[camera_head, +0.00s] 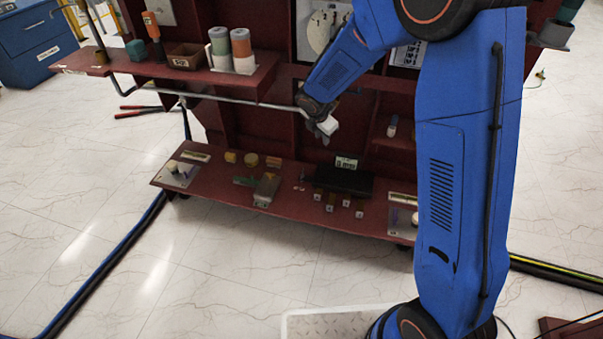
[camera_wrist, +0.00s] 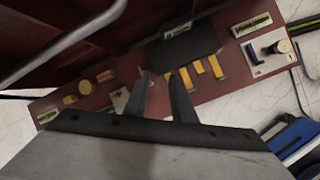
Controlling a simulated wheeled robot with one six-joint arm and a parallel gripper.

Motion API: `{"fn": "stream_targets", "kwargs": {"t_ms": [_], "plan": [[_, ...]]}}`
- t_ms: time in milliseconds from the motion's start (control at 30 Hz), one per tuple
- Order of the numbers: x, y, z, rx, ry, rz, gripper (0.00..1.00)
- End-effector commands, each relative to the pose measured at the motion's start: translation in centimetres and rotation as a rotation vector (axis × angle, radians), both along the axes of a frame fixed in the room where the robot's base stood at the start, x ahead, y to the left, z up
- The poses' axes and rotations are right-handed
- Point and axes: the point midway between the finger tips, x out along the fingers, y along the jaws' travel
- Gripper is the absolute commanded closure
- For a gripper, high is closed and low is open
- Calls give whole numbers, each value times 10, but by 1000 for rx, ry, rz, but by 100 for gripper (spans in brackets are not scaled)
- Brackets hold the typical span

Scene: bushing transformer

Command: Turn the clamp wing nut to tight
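I cannot make out the clamp wing nut for sure in either view. My gripper (camera_head: 325,128) hangs above the shelf, apart from these things. In the wrist view its two dark fingers (camera_wrist: 160,78) are apart with nothing held between them.
Plates with round knobs sit at the shelf's left end (camera_head: 179,174) and right end (camera_head: 402,220). A grey rail (camera_head: 225,97) crosses left of my gripper. The upper shelf (camera_head: 170,72) holds cylinders and a box. Floor in front is mostly clear.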

Motion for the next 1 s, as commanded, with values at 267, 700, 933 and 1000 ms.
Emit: {"fn": "stream_targets", "kwargs": {"t_ms": [267,700,933,1000], "plan": [[28,57,-86,-111,67,338,77],[38,88,-141,-171,100,537,77],[50,84,-169,-170,100,536,77],[54,82,-180,-170,101,536,77]]}}
